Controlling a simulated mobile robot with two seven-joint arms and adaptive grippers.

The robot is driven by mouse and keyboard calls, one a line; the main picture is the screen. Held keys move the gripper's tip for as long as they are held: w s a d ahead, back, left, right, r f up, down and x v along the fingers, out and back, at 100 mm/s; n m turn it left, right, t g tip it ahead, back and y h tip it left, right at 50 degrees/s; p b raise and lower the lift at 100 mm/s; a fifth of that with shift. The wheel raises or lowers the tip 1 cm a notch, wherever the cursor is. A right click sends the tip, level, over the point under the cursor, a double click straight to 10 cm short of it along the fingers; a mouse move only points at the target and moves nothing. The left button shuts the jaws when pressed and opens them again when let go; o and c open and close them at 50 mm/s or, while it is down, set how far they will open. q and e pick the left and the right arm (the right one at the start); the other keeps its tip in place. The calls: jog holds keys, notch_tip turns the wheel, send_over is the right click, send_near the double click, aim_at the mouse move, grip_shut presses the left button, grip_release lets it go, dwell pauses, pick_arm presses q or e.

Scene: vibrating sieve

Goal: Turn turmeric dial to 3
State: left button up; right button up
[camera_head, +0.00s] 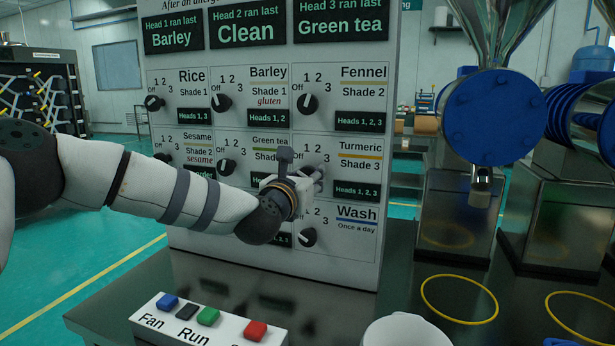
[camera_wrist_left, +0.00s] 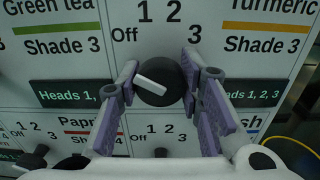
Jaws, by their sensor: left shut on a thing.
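The turmeric dial (camera_wrist_left: 160,82) is a round black knob with a white bar, on the panel beside the "Turmeric Shade 3" label. In the left wrist view its bar lies slanted, with its left end below the "Off" mark and not at 3. My left gripper (camera_wrist_left: 160,78) has one finger on each side of the knob and is shut on it. In the head view my left gripper (camera_head: 316,180) reaches the panel from the left and covers most of this dial. My right gripper is not in view.
The panel (camera_head: 220,248) carries several other dials, including the fennel dial (camera_head: 308,103) above and the wash dial (camera_head: 308,237) below. A button box (camera_head: 205,328) stands in front. A white cup (camera_head: 405,332) and a blue-ended sieve unit (camera_head: 493,117) are to the right.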

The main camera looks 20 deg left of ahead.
pick_arm(q)
jog(key=m, duration=0.3)
jog(key=shift+r+m, duration=0.1)
jog(key=shift+m, duration=0.3)
jog(key=m+p, duration=0.1)
jog(key=m, duration=0.2)
jog(key=shift+m, duration=0.3)
jog(key=m, duration=0.3)
jog(key=shift+m+p, duration=0.35)
jog(key=shift+m, duration=0.05)
jog(key=m, duration=0.4)
jog(key=shift+p, duration=0.4)
jog(key=m, duration=0.4)
jog(key=shift+m+p, duration=0.3)
jog(key=shift+m, duration=2)
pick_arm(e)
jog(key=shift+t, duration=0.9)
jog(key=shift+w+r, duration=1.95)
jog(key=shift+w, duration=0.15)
